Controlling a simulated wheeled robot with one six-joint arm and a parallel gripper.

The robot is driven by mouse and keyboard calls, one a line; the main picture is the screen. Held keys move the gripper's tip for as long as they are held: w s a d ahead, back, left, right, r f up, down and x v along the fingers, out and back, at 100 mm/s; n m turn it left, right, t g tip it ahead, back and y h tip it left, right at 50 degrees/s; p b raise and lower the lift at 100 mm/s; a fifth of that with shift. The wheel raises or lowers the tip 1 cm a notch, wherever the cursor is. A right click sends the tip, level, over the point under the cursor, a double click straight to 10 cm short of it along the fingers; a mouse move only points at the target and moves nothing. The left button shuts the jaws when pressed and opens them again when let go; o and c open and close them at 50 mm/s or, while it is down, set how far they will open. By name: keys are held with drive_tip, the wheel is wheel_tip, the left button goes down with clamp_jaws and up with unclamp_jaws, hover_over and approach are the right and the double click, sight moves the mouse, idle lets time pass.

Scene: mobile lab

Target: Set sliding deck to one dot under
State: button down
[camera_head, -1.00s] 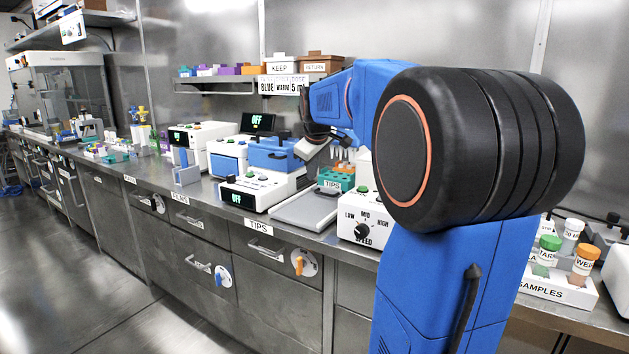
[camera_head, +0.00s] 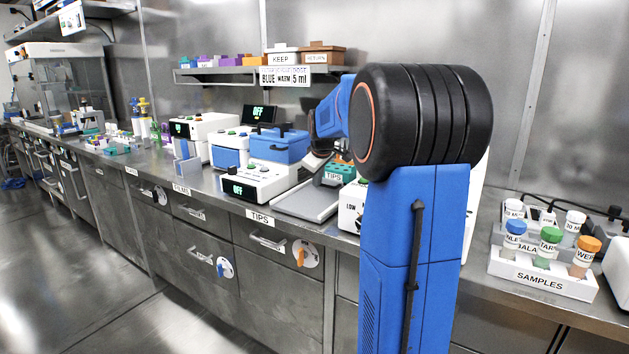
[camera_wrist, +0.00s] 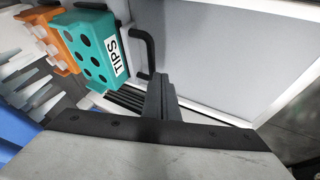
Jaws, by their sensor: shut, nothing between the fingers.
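A flat grey plate (camera_head: 306,201), which looks like the sliding deck, lies on the bench in front of a teal rack marked TIPS (camera_head: 338,174). In the wrist view the plate (camera_wrist: 225,55) fills the upper right, with a black bar handle (camera_wrist: 151,48) along its left side beside the teal rack (camera_wrist: 95,45). My gripper (camera_wrist: 162,90) is shut and empty, its fingers close to the handle's lower end. I cannot tell whether they touch. In the head view my arm hides the gripper. No dot marks can be made out.
A white device reading OFF (camera_head: 258,183) stands left of the plate. A white box with a speed knob (camera_head: 352,208) is to the right, partly behind my arm. A SAMPLES rack (camera_head: 540,277) with capped vials sits farther right. An orange rack (camera_wrist: 50,42) adjoins the teal one.

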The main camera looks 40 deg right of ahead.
sight(323, 181)
idle(0.3)
drive_tip(key=shift+w+d, duration=0.25)
drive_tip(key=shift+d, duration=0.45)
drive_tip(key=shift+w+d, duration=0.3)
drive_tip(key=shift+d, duration=0.45)
drive_tip(key=shift+w+d, duration=0.25)
drive_tip(key=shift+d, duration=0.45)
drive_tip(key=shift+a, duration=0.25)
drive_tip(key=a, duration=0.1)
drive_tip(key=s+a+r, duration=0.1)
drive_tip(key=a, duration=0.1)
drive_tip(key=shift+s+a+r, duration=0.3)
drive_tip(key=shift+s+r, duration=0.05)
drive_tip(key=shift+s, duration=0.05)
drive_tip(key=v, duration=0.9)
